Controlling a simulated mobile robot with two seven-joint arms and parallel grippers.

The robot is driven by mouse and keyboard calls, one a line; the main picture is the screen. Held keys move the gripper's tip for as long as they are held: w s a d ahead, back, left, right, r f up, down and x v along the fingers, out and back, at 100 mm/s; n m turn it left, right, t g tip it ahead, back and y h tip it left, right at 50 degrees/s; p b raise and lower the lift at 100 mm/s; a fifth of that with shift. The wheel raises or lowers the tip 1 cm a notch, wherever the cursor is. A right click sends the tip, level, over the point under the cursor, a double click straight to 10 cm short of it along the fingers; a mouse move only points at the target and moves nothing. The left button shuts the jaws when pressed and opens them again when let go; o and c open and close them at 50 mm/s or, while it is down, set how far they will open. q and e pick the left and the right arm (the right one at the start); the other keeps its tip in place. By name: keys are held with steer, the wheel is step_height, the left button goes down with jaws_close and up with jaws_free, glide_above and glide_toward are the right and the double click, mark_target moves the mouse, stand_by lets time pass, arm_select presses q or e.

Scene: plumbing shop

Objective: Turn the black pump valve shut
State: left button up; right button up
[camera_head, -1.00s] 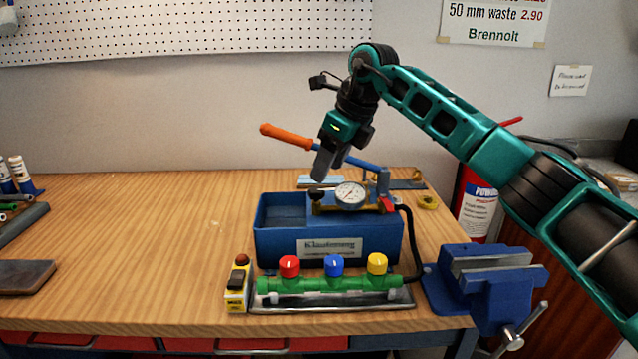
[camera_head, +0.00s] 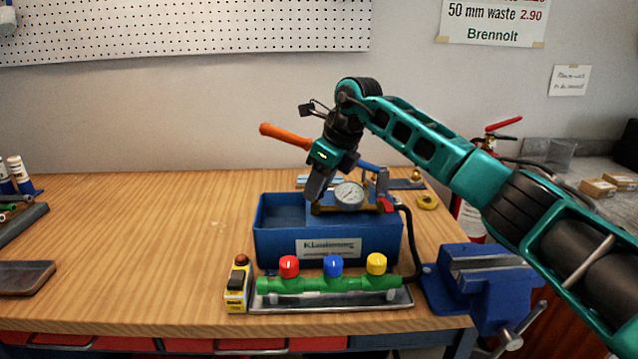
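The blue test pump (camera_head: 285,245) stands on the wooden bench, with a round white gauge (camera_head: 349,195) on top and a long lever with an orange handle (camera_head: 287,136) behind. My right gripper (camera_head: 314,192) points down at the left end of the brass fitting (camera_head: 330,208), left of the gauge. Its fingers cover the spot of the black pump valve, so the valve is hidden. The fingers overlap from this side; I cannot tell whether they touch or hold the valve. My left gripper is out of view.
A green manifold with red, blue and yellow caps (camera_head: 333,265) lies on a tray in front of the pump. A yellow-black device (camera_head: 238,285) stands to its left, a blue vise (camera_head: 480,285) to the right. The lever passes close behind my gripper. The bench's left middle is clear.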

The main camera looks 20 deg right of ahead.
steer(key=c, duration=0.5)
steer(key=shift+m, duration=0.4)
steer(key=shift+a+r+m+t+h+p, duration=0.1)
steer(key=shift+m+t+h+p, duration=0.25)
steer(key=shift+m, duration=0.65)
steer(key=m+h, duration=0.1)
steer(key=m, duration=0.1)
steer(key=shift+s+a+m, duration=0.1)
steer(key=shift+m, duration=0.2)
steer(key=m+h, duration=0.1)
steer(key=m, duration=0.1)
steer(key=m+h, duration=0.1)
steer(key=m, duration=0.2)
steer(key=shift+a+m+b, duration=0.2)
steer(key=shift+m+b, duration=0.1)
steer(key=shift+b, duration=0.1)
steer(key=m+h, duration=0.2)
steer(key=m, duration=0.2)
steer(key=shift+a, duration=0.15)
steer(key=shift+m, duration=0.4)
